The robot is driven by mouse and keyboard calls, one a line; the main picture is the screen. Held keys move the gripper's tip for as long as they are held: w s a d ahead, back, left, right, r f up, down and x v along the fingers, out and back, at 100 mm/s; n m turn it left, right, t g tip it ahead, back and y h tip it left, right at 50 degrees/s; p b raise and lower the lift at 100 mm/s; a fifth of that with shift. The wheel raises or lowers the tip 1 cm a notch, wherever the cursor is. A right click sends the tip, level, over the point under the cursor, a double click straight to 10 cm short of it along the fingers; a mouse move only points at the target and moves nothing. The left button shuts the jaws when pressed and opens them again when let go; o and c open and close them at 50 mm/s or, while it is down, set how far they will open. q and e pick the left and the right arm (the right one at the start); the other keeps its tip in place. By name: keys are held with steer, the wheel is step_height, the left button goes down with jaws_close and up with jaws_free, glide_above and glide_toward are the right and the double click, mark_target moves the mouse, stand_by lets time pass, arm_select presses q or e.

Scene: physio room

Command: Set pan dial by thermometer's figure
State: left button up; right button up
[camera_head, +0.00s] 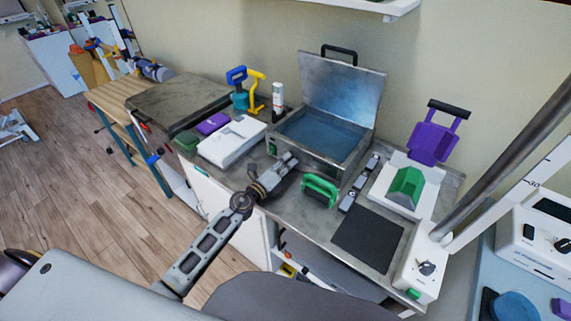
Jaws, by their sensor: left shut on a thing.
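The pan (350,163) is a grey metal box on the bench, its lid (340,88) standing open at the back and bluish water inside. A small green part (272,149) shows at the left of its front face. My left gripper (290,159) reaches in from the lower left and is shut at the pan's front face, on what seems to be the pan dial; its fingers hide the dial and any marks. My right gripper is out of view.
A green-handled block (320,189) stands close right of my gripper. Grey weights (358,183), a dark mat (368,239), a white tray with a green wedge (408,187), and a white box with a knob (424,272) lie further right. A white appliance (232,141) sits left.

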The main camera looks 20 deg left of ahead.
arm_select(q)
steer(key=shift+f, duration=0.1)
steer(key=o, duration=1)
steer(key=shift+o, duration=0.2)
steer(key=shift+v, duration=6)
